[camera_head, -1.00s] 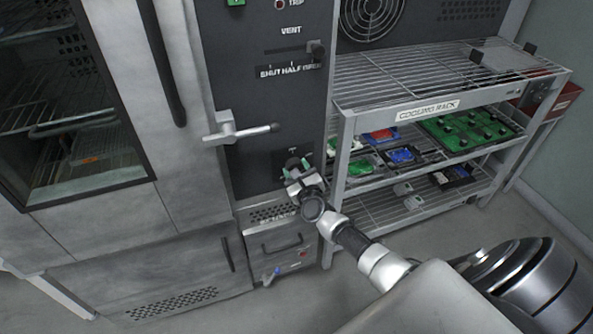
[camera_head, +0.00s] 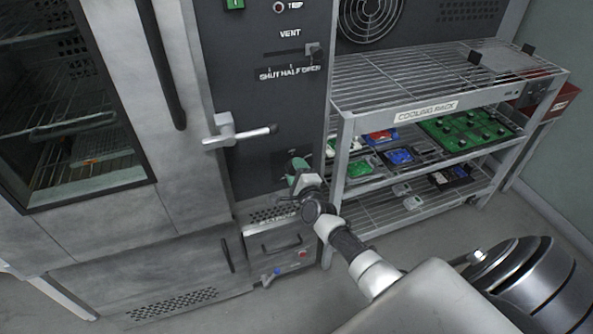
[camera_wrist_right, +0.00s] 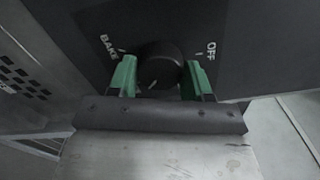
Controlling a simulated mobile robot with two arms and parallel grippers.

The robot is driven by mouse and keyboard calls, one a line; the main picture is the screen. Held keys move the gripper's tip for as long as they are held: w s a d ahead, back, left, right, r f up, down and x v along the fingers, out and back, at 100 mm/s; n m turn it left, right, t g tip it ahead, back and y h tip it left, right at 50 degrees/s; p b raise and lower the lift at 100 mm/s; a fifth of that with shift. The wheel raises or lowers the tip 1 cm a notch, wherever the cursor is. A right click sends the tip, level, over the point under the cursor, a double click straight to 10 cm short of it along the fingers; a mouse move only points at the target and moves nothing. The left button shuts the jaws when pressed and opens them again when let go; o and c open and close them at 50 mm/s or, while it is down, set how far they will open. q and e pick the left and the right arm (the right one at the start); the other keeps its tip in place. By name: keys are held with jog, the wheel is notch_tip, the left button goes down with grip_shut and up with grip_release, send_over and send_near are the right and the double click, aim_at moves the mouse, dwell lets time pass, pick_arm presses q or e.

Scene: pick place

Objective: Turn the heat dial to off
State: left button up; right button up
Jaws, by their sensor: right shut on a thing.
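The heat dial (camera_wrist_right: 160,68) is a round black knob on the dark panel, with a pale pointer mark low on its face. The word BAKE is at its left and OFF at its upper right in the right wrist view. My right gripper (camera_wrist_right: 160,78) has its green fingers on either side of the dial and is shut on it. In the head view the right gripper (camera_head: 299,168) is at the lower part of the dark panel, and it mostly hides the dial there. My left gripper is not in view.
A lever handle (camera_head: 238,130) sticks out left of and above the right gripper. The vent slider (camera_head: 314,50) is higher up. A wire cooling rack (camera_head: 428,113) with several trays stands close at the right. A small drawer unit (camera_head: 275,245) is below.

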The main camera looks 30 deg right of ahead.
jog(key=shift+a+n+p, duration=0.15)
jog(key=shift+n+p, duration=0.45)
jog(key=shift+n, duration=6.25)
jog(key=shift+a+n+p, duration=0.1)
jog(key=shift+n+p, duration=0.5)
jog(key=shift+n, duration=6.25)
jog(key=o, duration=0.9)
jog(key=shift+r, duration=0.1)
jog(key=v, duration=1)
jog(key=shift+s+a, duration=0.15)
jog(key=shift+s, duration=0.2)
